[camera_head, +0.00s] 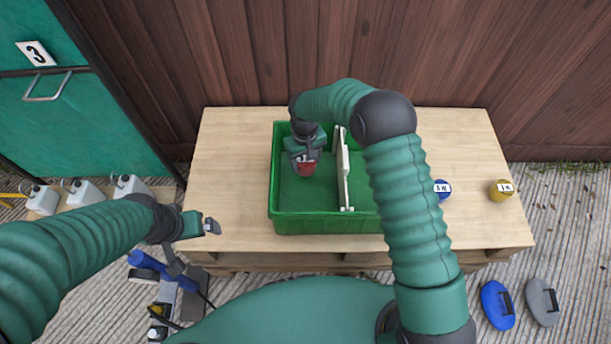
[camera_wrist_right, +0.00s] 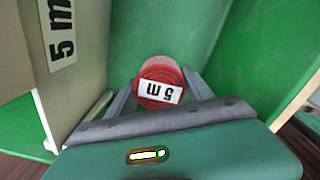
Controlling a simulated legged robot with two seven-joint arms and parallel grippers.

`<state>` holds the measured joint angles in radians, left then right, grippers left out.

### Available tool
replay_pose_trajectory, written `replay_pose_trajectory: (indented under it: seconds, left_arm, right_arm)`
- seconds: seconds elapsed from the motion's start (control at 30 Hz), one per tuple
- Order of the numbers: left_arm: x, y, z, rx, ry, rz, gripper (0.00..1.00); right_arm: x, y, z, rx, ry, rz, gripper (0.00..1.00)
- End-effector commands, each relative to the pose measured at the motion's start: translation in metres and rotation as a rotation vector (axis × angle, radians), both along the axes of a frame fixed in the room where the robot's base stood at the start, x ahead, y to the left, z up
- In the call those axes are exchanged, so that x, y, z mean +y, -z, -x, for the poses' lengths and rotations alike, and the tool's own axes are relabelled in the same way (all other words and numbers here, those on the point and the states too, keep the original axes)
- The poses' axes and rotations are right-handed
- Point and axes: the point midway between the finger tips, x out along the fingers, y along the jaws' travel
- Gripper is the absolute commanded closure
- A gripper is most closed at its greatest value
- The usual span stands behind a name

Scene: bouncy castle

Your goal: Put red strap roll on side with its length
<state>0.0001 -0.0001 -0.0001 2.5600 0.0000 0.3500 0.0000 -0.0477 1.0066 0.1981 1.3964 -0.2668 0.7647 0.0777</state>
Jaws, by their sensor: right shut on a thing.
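The red strap roll (camera_head: 305,165) is in my right gripper (camera_head: 304,158), over the left compartment of the green crate (camera_head: 300,226). In the right wrist view the roll (camera_wrist_right: 157,76) shows its coiled end with a "5 m" label, between the two fingers (camera_wrist_right: 160,92). Whether it touches the crate floor I cannot tell. A white divider (camera_head: 344,170) splits the crate. In the wrist view the divider (camera_wrist_right: 92,65) bears a "5 m" sign on the side facing the roll. My left gripper (camera_head: 211,226) is left of the crate, with no roll visible in it.
A blue roll (camera_head: 443,188) and a yellow roll (camera_head: 502,190) with small labels stand on the wooden table (camera_head: 235,150), right of the crate. My right arm hides part of the right compartment. White canisters (camera_head: 85,191) stand on the left. Blue and grey lidded objects (camera_head: 497,305) lie at lower right.

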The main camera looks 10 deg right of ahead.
Motion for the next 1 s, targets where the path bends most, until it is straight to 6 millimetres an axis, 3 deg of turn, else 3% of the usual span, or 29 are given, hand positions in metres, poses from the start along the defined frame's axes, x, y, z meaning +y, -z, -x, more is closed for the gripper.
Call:
replay_pose_trajectory:
  seconds: [0.03, 0.23, 0.53, 0.57, 0.6, 0.7, 1.0]
  left_arm:
    - [0.0, 0.007, 0.0, 0.0, 0.0, 0.0, 0.02]
    - [0.0, 0.02, 0.0, 0.0, 0.0, 0.0, 0.02]
    - [0.0, 0.019, 0.0, 0.0, 0.0, 0.0, 0.02]
    - [0.0, 0.019, 0.0, 0.0, 0.0, 0.0, 0.02]
    - [0.0, 0.019, 0.0, 0.0, 0.0, 0.0, 0.02]
    - [0.0, 0.019, 0.0, 0.0, 0.0, 0.0, 0.02]
    - [0.0, 0.018, 0.0, 0.0, 0.0, 0.0, 0.02]
  right_arm:
    - [0.0, 0.013, 0.0, -0.001, 0.0, 0.0, 0.87]
    - [0.0, 0.046, 0.0, 0.0, 0.0, 0.001, 0.87]
    - [0.0, 0.048, 0.0, -0.002, 0.0, 0.0, 0.87]
    - [0.0, 0.048, 0.0, -0.002, 0.0, 0.0, 0.37]
    - [0.0, 0.047, 0.0, -0.002, 0.0, 0.0, 0.32]
    - [0.0, 0.047, 0.0, -0.002, 0.0, 0.0, 0.19]
    - [0.0, 0.046, 0.0, -0.002, 0.0, 0.0, 0.18]
